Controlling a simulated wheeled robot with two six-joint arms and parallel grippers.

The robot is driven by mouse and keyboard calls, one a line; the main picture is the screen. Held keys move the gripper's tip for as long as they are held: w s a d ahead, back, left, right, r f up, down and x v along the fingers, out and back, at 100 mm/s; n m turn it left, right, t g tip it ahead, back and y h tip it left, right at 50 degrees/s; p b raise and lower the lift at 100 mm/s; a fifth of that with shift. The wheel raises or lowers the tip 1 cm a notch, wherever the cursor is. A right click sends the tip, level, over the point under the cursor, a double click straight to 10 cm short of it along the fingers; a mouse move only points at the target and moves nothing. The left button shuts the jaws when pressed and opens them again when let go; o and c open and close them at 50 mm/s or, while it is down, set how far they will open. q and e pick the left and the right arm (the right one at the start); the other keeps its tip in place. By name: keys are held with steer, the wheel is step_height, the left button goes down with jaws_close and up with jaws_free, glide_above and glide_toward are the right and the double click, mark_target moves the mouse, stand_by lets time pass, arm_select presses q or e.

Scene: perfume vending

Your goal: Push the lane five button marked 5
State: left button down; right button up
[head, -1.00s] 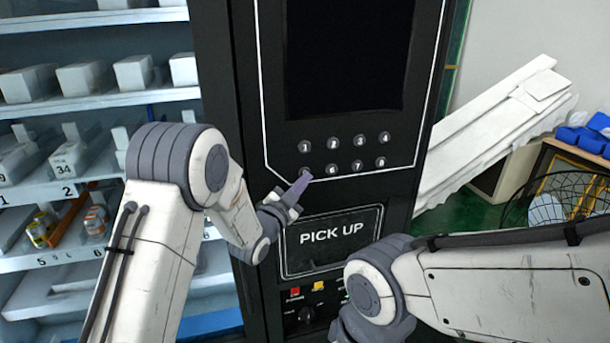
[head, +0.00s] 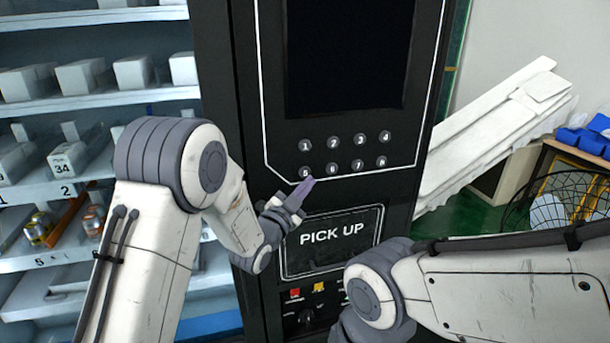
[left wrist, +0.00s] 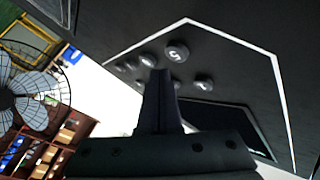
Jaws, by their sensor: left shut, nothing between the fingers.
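The round button marked 5 (head: 305,172) is at the left end of the lower button row on the black vending panel. In the left wrist view the shut fingers (left wrist: 158,80) point toward the panel, a little to one side of button 5. A small gap seems to separate them, but its depth is hard to tell. My right gripper is out of view.
Button 1 (head: 306,145) is just above button 5, and button 6 (head: 332,169) is to its right. The PICK UP flap (head: 335,240) lies below. Shelves with goods (head: 80,150) stand at left. My right arm crosses the lower right.

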arm_select(q)
steer(key=shift+s+d+b, duration=0.2)
steer(key=shift+s, duration=0.45)
steer(key=shift+s+d+b, duration=0.2)
steer(key=shift+s+d, duration=0.05)
steer(key=shift+s, duration=0.4)
steer(key=shift+s+d+b, duration=0.2)
steer(key=shift+s, duration=0.45)
